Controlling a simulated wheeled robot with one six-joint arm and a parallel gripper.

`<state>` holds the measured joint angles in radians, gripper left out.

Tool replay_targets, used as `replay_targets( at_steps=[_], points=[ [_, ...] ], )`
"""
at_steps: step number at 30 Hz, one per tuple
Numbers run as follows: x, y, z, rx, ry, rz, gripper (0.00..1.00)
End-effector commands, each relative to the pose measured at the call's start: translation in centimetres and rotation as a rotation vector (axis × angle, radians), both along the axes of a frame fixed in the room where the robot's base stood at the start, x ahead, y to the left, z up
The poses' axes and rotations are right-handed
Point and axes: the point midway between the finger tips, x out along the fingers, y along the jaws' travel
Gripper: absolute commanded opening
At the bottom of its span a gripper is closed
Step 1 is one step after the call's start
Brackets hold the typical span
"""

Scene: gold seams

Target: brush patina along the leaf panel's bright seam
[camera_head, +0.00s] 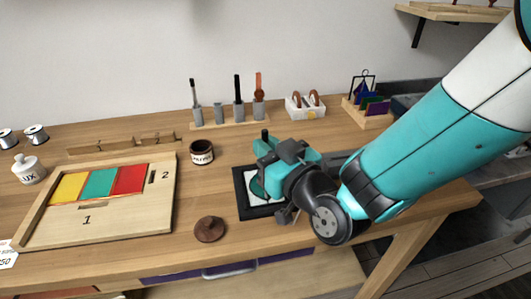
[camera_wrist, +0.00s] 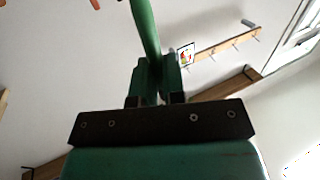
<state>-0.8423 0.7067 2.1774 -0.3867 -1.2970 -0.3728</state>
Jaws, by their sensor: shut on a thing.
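The leaf panel (camera_head: 242,207) lies flat on the bench, a dark-framed white panel with part of a green leaf showing. My arm covers most of it, and its bright seam cannot be made out. My gripper (camera_head: 264,150) is above the panel's back part, shut on a slim tool, likely the brush. The tool's dark end (camera_head: 265,134) sticks up past the jaws. In the wrist view the jaws (camera_wrist: 155,75) close on a green-looking handle (camera_wrist: 145,28); its bristles are not visible. The dark patina jar (camera_head: 202,158) stands left of the panel.
A tool rack (camera_head: 229,124) behind holds several upright tools, with one holder empty. A round brown lid (camera_head: 209,230) lies front left of the panel. A wooden tray (camera_head: 130,222) with coloured tiles fills the left. A white box (camera_head: 305,108) and card rack (camera_head: 372,120) stand behind right.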

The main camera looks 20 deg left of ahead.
Motion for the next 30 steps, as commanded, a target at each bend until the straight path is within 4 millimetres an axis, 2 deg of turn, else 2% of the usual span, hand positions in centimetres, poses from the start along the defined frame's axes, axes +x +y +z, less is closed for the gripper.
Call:
replay_targets(
  at_steps=[14,30],
  points=[
    [1.0,0.1,-0.3,-0.001,0.0,-0.002,0.0],
    [2.2,1.1,-0.4,-0.001,0.0,-0.001,0.0]
  ],
)
